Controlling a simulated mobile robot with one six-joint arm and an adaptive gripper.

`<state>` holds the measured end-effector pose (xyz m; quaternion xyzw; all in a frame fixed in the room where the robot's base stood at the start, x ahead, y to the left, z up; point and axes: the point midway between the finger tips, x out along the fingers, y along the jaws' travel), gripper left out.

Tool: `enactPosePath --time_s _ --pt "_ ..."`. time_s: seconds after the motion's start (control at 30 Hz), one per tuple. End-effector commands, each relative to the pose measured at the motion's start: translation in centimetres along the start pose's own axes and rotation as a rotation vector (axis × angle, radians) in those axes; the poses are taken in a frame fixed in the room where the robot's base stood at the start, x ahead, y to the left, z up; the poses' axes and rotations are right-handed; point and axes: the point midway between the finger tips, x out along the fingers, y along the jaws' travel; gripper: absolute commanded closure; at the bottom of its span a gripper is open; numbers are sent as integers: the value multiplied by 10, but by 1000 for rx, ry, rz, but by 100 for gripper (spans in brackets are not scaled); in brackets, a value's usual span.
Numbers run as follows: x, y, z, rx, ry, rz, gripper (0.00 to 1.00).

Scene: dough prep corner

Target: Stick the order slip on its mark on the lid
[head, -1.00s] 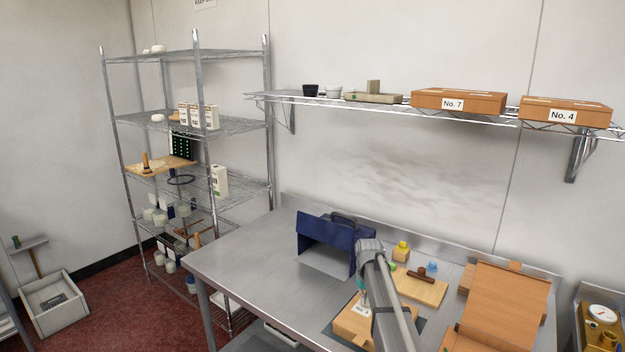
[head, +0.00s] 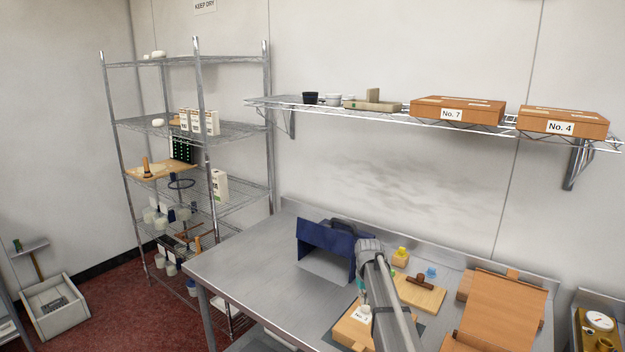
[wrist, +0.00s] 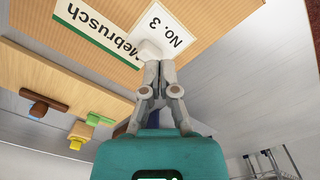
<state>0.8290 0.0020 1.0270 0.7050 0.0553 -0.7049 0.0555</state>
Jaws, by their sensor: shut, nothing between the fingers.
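My gripper (wrist: 153,62) is shut and empty. Its tips are at a small white block-like shape (wrist: 149,48) by the slip and label; I cannot tell whether they touch. The slip's mark cannot be made out. In the head view my arm partly hides the box (head: 350,332).
A blue open-fronted case (head: 325,238) stands behind the box. The steel table (head: 250,275) is clear at left.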

Motion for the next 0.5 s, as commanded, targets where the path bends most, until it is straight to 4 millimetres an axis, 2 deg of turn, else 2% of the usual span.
enactPosePath --time_s 0.17,0.5 --pt "-5 0 0 0 0 0 100" --pt "-29 0 0 0 0 0 100"
